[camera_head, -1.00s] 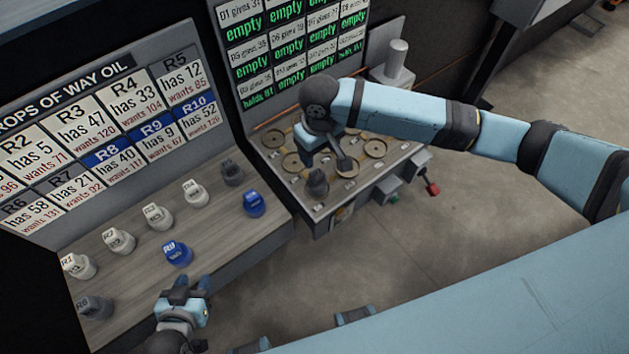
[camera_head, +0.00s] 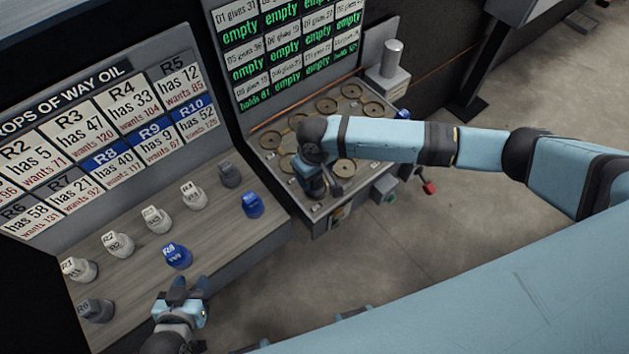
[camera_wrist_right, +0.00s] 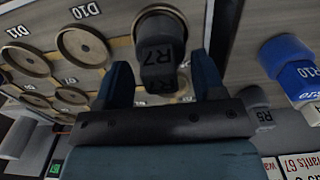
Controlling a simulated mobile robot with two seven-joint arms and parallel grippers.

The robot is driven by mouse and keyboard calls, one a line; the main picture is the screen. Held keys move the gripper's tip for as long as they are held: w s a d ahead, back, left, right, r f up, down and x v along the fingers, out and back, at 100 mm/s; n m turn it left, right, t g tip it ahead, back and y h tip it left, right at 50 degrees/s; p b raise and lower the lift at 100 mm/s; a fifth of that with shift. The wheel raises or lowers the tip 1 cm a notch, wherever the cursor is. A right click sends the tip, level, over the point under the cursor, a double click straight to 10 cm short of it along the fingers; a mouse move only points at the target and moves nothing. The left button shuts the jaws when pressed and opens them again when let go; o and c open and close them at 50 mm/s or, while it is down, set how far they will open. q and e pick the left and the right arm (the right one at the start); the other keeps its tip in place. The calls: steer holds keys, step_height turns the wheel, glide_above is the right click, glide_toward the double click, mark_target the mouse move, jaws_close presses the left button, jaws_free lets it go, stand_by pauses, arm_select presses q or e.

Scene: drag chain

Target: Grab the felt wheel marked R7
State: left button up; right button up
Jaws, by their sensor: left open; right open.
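The felt wheel marked R7 (camera_wrist_right: 158,45) is a dark grey piece, seen label-on in the right wrist view. It stands at the near left corner of the tray with round brass-rimmed seats (camera_head: 270,141). My right gripper (camera_wrist_right: 162,82) is open, with one finger on each side of R7 in that view; I cannot tell whether they touch it. In the head view my right gripper (camera_head: 318,190) is over that corner and mostly hides the wheel. My left gripper (camera_head: 187,287) is open and empty at the front edge of the wooden shelf.
Other marked wheels stand on the wooden shelf (camera_head: 140,268), among them blue R8 (camera_head: 177,256) and blue R10 (camera_head: 252,205). R10 also shows right of my gripper in the wrist view (camera_wrist_right: 290,68). A metal cylinder (camera_head: 391,58) and a red-knobbed lever (camera_head: 429,187) flank the tray.

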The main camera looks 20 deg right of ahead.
steer(key=c, duration=1)
steer(key=shift+c, duration=0.2)
